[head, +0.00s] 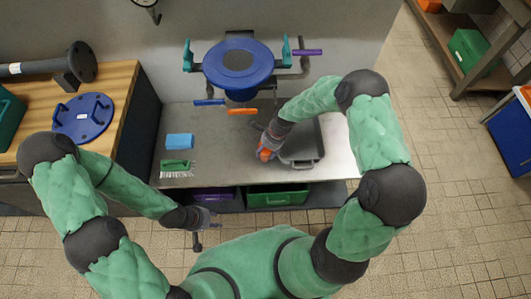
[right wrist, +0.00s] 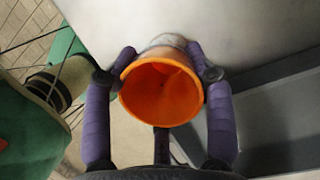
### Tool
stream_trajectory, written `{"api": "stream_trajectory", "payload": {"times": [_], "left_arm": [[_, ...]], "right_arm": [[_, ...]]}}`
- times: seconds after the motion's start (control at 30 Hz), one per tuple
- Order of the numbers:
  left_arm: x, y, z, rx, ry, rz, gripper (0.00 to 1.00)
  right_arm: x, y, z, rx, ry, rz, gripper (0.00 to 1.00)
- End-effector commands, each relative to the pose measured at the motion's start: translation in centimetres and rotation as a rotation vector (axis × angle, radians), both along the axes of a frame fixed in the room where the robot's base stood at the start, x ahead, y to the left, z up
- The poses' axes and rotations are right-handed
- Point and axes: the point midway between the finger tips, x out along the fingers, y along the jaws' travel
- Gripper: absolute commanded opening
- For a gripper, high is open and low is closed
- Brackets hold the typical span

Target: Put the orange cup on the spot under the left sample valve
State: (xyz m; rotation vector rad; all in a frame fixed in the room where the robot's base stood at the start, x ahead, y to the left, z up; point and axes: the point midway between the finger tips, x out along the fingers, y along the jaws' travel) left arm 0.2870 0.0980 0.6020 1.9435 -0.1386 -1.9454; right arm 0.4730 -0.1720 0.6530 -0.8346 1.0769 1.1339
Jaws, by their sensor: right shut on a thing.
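The orange cup (head: 265,154) is at the front of the grey worktop, left of a grey tray. In the right wrist view the cup (right wrist: 160,92) has its open mouth towards the camera and looks empty. My right gripper (right wrist: 162,62) is shut around its sides. A blue handle (head: 209,102) and an orange handle (head: 242,111) sit side by side below the blue round vessel (head: 238,62). I cannot tell for sure which is the left sample valve, and no marked spot is clear. My left gripper (head: 199,232) hangs in front of the worktop; its opening is unclear.
The grey tray (head: 302,160) lies right of the cup. A blue sponge (head: 180,141) and a green brush (head: 176,167) lie on the worktop's left. Bare worktop (head: 222,150) lies between them and the cup. Purple (head: 213,194) and green (head: 277,196) bins are below.

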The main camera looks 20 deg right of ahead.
Motion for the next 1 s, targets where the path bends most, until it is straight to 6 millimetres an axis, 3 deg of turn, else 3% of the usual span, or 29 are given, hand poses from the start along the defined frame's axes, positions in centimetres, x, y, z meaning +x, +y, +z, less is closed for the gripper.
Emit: {"api": "stream_trajectory", "payload": {"times": [0.07, 0.43, 0.47, 0.53, 0.57, 1.0], "left_arm": [[-0.02, -0.01, -0.84, 0.000, 0.000, 0.000, 0.40], [0.00, 0.00, -0.78, 0.000, 0.000, 0.000, 0.40], [0.00, 0.00, -0.80, 0.000, 0.000, 0.000, 0.40], [0.00, 0.00, -0.75, 0.000, 0.000, 0.000, 0.40], [0.00, 0.00, -0.75, 0.000, 0.000, 0.000, 0.40], [0.00, 0.00, -0.41, 0.000, 0.000, 0.000, 0.40]], "right_arm": [[0.13, -0.06, -1.18, -0.001, -0.003, -0.001, 0.30], [0.13, -0.08, -1.32, -0.001, -0.004, -0.001, 0.30], [0.13, -0.08, -1.35, -0.001, -0.004, -0.001, 0.57], [0.14, -0.08, -1.29, -0.001, -0.004, -0.001, 0.77], [0.14, -0.08, -1.29, -0.001, -0.004, -0.001, 0.81], [0.15, -0.18, -0.63, -0.001, -0.005, -0.001, 0.81]]}}
